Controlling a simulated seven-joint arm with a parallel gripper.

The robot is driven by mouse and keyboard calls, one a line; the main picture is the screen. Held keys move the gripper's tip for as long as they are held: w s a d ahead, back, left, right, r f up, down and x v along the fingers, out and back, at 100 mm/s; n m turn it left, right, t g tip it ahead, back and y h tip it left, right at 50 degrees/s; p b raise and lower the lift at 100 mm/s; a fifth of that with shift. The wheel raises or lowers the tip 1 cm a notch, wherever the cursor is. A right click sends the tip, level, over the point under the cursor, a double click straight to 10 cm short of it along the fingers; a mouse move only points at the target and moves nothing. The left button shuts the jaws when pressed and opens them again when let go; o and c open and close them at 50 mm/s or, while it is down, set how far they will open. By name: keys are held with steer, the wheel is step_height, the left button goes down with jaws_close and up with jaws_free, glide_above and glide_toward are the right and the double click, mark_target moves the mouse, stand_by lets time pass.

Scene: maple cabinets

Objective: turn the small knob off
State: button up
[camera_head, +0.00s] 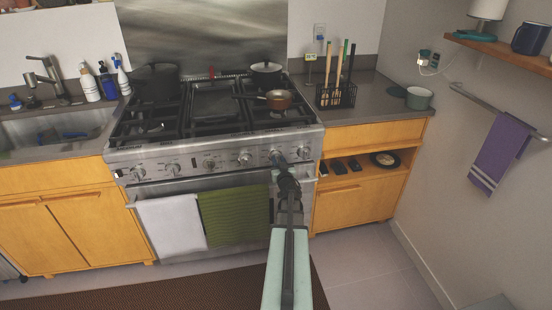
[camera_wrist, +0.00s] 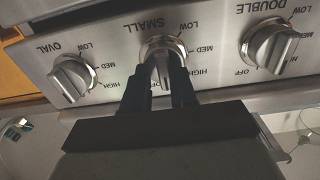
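The small knob (camera_wrist: 163,48) is a round metal knob with a raised grip bar, under the label SMALL, which shows upside down in the wrist view. My gripper (camera_wrist: 163,76) has its two black fingers on either side of this grip bar, close against it. Whether they press on it cannot be made out. The bar points down in the wrist view, toward a label partly hidden by the fingers. In the head view my gripper (camera_head: 279,160) reaches the stove's front panel and covers part of the knob.
In the wrist view the oval knob (camera_wrist: 72,78) is to the left and the double knob (camera_wrist: 270,45) to the right. The stove (camera_head: 155,158) has a white towel (camera_head: 172,222) and a green towel (camera_head: 234,215) on its handle. A brown pan (camera_head: 278,99) stands on top.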

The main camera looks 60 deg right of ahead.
steer(key=x, duration=0.2)
steer(key=shift+w+d+r, duration=0.15)
steer(key=shift+w+d, duration=0.05)
steer(key=shift+d, duration=0.15)
steer(key=shift+v, duration=1.25)
steer(key=shift+o, duration=1)
steer(key=v, duration=1)
steer(key=shift+s+f, duration=0.2)
steer(key=shift+f, duration=0.1)
